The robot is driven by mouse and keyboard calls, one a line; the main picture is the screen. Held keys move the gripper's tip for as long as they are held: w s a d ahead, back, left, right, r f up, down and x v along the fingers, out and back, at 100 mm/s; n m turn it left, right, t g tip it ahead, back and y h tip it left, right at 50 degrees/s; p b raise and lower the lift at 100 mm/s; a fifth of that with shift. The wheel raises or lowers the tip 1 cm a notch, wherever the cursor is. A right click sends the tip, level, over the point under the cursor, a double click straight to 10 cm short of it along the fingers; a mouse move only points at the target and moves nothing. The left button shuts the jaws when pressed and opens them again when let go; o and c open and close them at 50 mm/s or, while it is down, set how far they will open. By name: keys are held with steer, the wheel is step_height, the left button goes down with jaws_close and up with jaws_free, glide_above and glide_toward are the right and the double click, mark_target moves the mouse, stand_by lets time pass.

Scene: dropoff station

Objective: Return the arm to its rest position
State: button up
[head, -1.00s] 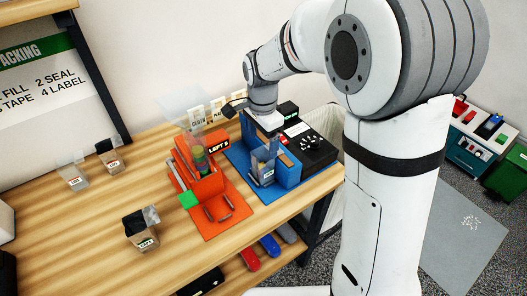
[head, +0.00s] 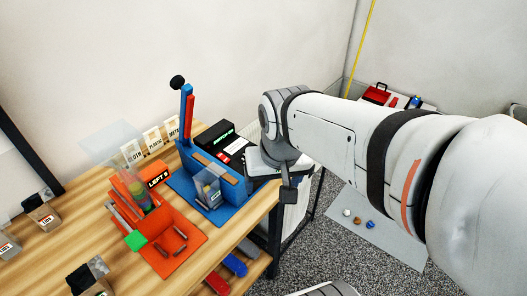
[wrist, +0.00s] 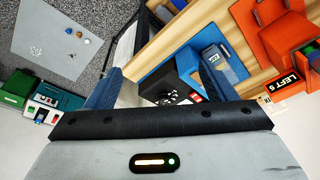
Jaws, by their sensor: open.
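My arm (head: 350,140) reaches from the right side of the head view toward the table's right end. My gripper (head: 288,192) is beside the blue station, past its right side, and only partly visible there. In the wrist view my gripper (wrist: 158,85) shows two bluish fingers spread apart, with nothing held between them. The blue station (head: 222,205) has an upright blue lever (head: 187,120) with a black knob. A clear labelled container (head: 208,187) sits in the blue station.
An orange station (head: 185,232) stands left of the blue one on the wooden table (head: 95,225). A black box (head: 216,138) with a green display is behind. A grey mat (head: 385,242) with several small objects lies on the floor.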

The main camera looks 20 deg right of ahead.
steer(key=shift+s+d+f+n, duration=0.1)
steer(key=shift+s+d+n, duration=0.2)
steer(key=shift+s, duration=0.25)
steer(key=shift+s+d+f+n, duration=0.1)
steer(key=shift+s+d+n, duration=0.2)
steer(key=shift+s, duration=0.25)
